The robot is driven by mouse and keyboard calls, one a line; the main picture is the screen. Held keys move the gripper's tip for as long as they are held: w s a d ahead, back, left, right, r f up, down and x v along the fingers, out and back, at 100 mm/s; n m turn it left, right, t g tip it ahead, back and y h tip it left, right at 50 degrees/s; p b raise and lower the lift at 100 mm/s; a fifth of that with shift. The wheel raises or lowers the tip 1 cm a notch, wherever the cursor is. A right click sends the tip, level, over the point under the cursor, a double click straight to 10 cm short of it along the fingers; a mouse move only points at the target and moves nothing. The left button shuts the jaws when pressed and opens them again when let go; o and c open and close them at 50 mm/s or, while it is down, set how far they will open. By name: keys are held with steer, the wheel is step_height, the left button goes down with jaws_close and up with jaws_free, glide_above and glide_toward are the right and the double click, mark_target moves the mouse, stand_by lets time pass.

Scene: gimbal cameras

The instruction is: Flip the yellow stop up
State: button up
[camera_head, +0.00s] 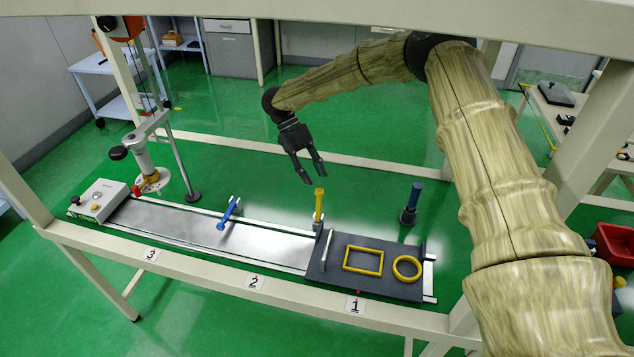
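The yellow stop (319,205) is a short yellow bar at the far edge of the track, by the left end of the dark plate. It looks roughly upright in this view. My gripper (312,178) hangs above and slightly left of it, fingers pointing down. The fingers are apart with nothing between them, and a gap shows between the gripper and the stop. A blue stop (229,212) leans at a slant over the track further left.
A dark plate (335,272) with a yellow rectangle (363,270) and ring (420,267) is at the track's right. A blue-topped post (413,197) stands behind it. A control box (99,205) and stand (150,172) are at left. A frame beam (300,292) runs along the front.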

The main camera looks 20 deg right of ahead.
steer(key=v, duration=0.8)
steer(key=shift+f, duration=0.15)
steer(key=shift+w+a, duration=0.1)
